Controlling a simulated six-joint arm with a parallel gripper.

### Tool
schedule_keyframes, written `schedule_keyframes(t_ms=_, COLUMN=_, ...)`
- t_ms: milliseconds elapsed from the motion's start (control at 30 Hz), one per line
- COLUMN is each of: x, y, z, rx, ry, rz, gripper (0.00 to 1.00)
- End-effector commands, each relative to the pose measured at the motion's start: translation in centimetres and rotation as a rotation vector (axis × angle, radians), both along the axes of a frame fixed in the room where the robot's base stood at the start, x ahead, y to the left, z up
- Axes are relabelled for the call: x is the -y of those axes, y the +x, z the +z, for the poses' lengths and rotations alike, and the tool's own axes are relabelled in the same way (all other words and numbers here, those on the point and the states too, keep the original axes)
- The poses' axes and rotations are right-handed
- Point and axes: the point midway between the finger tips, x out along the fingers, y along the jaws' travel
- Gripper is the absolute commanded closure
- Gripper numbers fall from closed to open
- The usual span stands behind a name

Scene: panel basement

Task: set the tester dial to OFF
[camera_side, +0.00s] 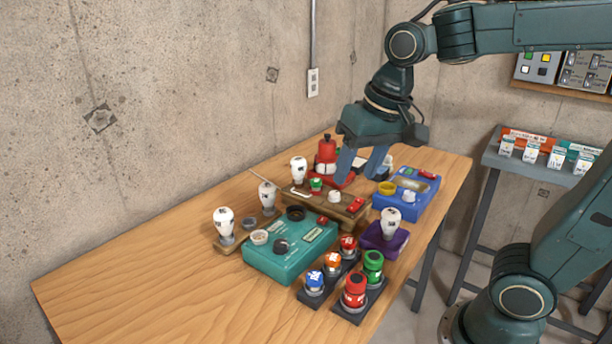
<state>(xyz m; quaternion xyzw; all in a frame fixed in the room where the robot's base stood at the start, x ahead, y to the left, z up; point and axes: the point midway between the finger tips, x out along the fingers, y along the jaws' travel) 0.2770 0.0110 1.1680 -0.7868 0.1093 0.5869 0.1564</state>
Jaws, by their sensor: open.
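My gripper (358,172) points down over the back part of the wooden table, its two blue-grey fingers apart with nothing seen between them. I cannot tell for sure which device is the tester. A teal box (262,262) at the front has a dark knob (281,246), a black ring, a white round part and a small label window. A blue box (391,207) at the back right has a white knob (409,197), a yellow round part and a window. The gripper is up and left of the blue box and behind the teal box. Dial markings are too small to read.
A brown wooden base (328,212) with a white knob and red part lies below the gripper. White bulbs (224,221) stand at left, and one sits on a purple base (383,242). A red device (327,152) stands behind. Several coloured caps (355,291) are in front. The table's left is clear.

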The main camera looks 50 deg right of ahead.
Motion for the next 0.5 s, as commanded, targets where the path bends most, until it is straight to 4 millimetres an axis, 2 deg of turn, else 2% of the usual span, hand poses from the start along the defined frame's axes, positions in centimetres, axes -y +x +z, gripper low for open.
schedule_keyframes(t_ms=33, x=-0.2, y=1.1, z=-0.1, rx=-0.022, ry=0.009, rz=-0.029, gripper=0.50)
schedule_keyframes(t_ms=267, x=-0.9, y=5.5, z=-1.0, rx=-0.105, ry=0.044, rz=-0.179, gripper=0.50)
schedule_keyframes(t_ms=500, x=-1.8, y=10.0, z=-2.8, rx=-0.187, ry=0.065, rz=-0.337, gripper=0.50)
